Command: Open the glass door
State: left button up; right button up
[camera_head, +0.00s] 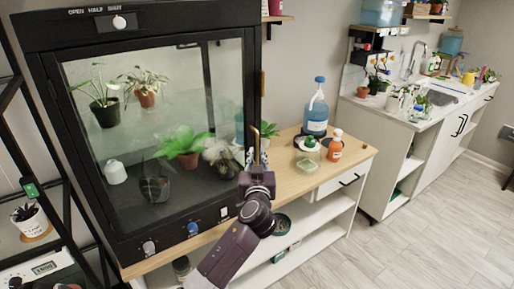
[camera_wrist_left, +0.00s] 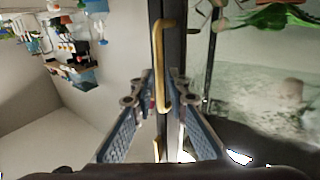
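The glass door (camera_head: 170,125) is the dark-framed front of a black cabinet, and it looks shut. Potted plants show behind its glass. A brass bar handle (camera_head: 257,146) sits on the right side of its frame; it also shows upright in the left wrist view (camera_wrist_left: 160,55). My left gripper (camera_head: 252,160) is at the handle's lower part. In the left wrist view its two fingers (camera_wrist_left: 163,88) are spread, one on each side of the handle, with gaps between. I cannot tell whether the handle lies fully between the pads. My right gripper is not in view.
A wooden counter (camera_head: 345,160) right of the cabinet holds a blue bottle (camera_head: 317,115), an orange bottle (camera_head: 335,148) and a small jar (camera_head: 307,154). A black rack (camera_head: 22,150) stands at left. The floor (camera_head: 420,230) at right is clear.

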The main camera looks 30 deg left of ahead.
aim_at(257, 150)
pick_arm(q)
jog(key=shift+x, duration=1.7)
jog(key=shift+c, duration=0.7)
grip_shut()
